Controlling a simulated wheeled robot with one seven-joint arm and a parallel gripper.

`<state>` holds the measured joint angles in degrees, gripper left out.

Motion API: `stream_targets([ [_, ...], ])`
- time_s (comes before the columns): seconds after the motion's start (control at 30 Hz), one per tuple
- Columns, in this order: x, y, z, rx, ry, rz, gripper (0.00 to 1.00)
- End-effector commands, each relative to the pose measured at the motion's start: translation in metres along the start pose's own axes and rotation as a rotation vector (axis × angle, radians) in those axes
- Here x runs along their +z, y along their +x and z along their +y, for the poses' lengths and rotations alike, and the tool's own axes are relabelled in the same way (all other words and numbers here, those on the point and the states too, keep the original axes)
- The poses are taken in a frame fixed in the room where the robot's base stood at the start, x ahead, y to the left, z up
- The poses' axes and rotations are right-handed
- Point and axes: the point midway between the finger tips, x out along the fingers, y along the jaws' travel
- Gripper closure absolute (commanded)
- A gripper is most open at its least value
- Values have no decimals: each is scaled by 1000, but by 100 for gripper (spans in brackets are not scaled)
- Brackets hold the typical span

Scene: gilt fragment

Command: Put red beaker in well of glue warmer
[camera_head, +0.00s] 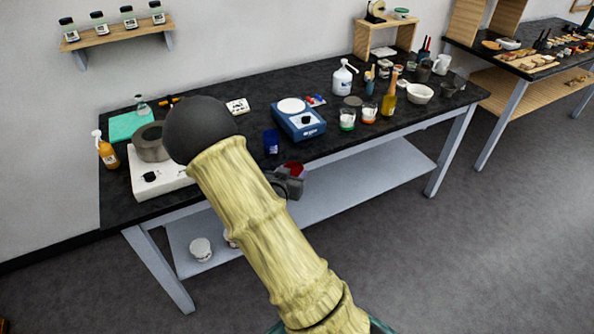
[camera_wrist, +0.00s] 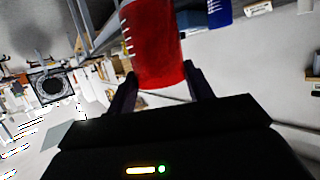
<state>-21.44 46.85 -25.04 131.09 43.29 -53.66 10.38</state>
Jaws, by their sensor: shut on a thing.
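The red beaker (camera_wrist: 152,45) is between the fingers of my gripper (camera_wrist: 160,88) in the wrist view, with white graduation marks on its left side. My gripper is shut on it. In the head view my gripper (camera_head: 288,183) and a small part of the red beaker (camera_head: 293,168) show at the front edge of the table, mostly hidden behind my arm. A white box with a black knob, which looks like the glue warmer (camera_head: 143,183), stands at the table's left end. Its grey round well (camera_head: 150,143) is on top, partly covered by my arm.
A lower shelf (camera_head: 345,180) runs underneath.

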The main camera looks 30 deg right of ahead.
Motion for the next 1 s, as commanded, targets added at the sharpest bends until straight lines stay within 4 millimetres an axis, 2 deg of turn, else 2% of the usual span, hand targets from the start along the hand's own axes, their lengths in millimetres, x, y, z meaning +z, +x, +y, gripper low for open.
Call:
stream_targets([
  [0.27,49,-4,-32,-259,-100,-4,72],
  [0.5,110,-24,-60,-515,-194,-5,72],
  [0.7,150,-44,-71,-664,-246,-4,72],
  [0.83,161,-52,-74,-710,-261,-1,72],
  [1.0,162,-53,-74,-721,-262,2,72],
])
